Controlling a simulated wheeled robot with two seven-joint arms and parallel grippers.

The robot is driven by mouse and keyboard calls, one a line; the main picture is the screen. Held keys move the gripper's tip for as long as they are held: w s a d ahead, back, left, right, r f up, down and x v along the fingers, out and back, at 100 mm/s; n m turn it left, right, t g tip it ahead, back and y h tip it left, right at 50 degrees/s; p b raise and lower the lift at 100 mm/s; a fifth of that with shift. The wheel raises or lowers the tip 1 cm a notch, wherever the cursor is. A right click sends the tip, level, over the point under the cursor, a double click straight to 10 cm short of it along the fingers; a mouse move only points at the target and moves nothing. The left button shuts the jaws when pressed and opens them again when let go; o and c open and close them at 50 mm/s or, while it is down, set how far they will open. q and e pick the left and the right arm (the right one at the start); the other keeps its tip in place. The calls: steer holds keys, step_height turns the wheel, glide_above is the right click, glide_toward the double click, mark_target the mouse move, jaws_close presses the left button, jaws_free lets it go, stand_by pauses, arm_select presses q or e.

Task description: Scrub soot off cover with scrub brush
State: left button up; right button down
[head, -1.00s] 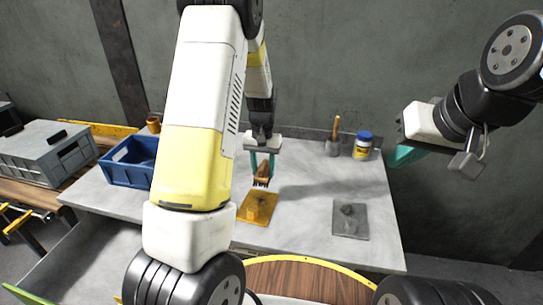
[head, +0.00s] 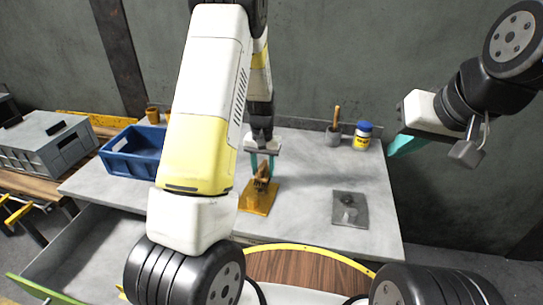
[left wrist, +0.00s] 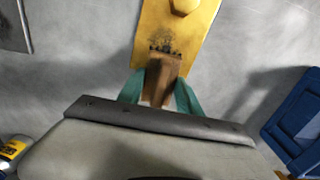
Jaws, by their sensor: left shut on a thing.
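The yellow-orange cover (head: 255,205) lies flat on the grey table, with a raised knob. In the left wrist view, the cover (left wrist: 200,28) has a dark soot patch (left wrist: 163,44) near the end closest to my gripper. My left gripper (head: 262,165) is shut on the brown scrub brush (head: 262,182) over the cover. The brush (left wrist: 163,70) also shows between the teal fingers in the left wrist view. Its bristles are at the soot patch; I cannot tell whether they press on it. My right gripper (head: 408,143) is raised at the right, away from the table; its opening is unclear.
A grey plate (head: 345,215) with a knob lies right of the cover. A holder cup (head: 333,138) and a blue-lidded yellow jar (head: 362,137) stand at the back. A blue bin (head: 130,160) stands at the left, beside a grey case (head: 45,150).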

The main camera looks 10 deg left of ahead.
mark_target(260, 178)
arm_select(q)
steer(key=shift+f, duration=1)
steer(key=shift+s+a+r, duration=0.1)
steer(key=shift+s+a, duration=0.1)
steer(key=shift+s, duration=1.55)
steer(key=shift+s+a, duration=0.15)
steer(key=shift+s, duration=0.85)
steer(key=shift+s+a, duration=0.1)
steer(key=shift+s, duration=0.9)
steer(key=shift+w+d, duration=0.25)
steer(key=shift+w, duration=1.65)
steer(key=shift+w+d, duration=0.2)
steer(key=shift+w, duration=1.65)
steer(key=shift+d+f, duration=0.1)
steer(key=shift+f, duration=0.1)
steer(key=shift+s+a+r, duration=0.1)
steer(key=shift+s+a, duration=0.1)
steer(key=shift+s, duration=1.65)
steer(key=shift+s+a+r, duration=0.1)
steer(key=shift+s+a, duration=0.1)
steer(key=shift+s, duration=1.65)
steer(key=shift+f, duration=0.2)
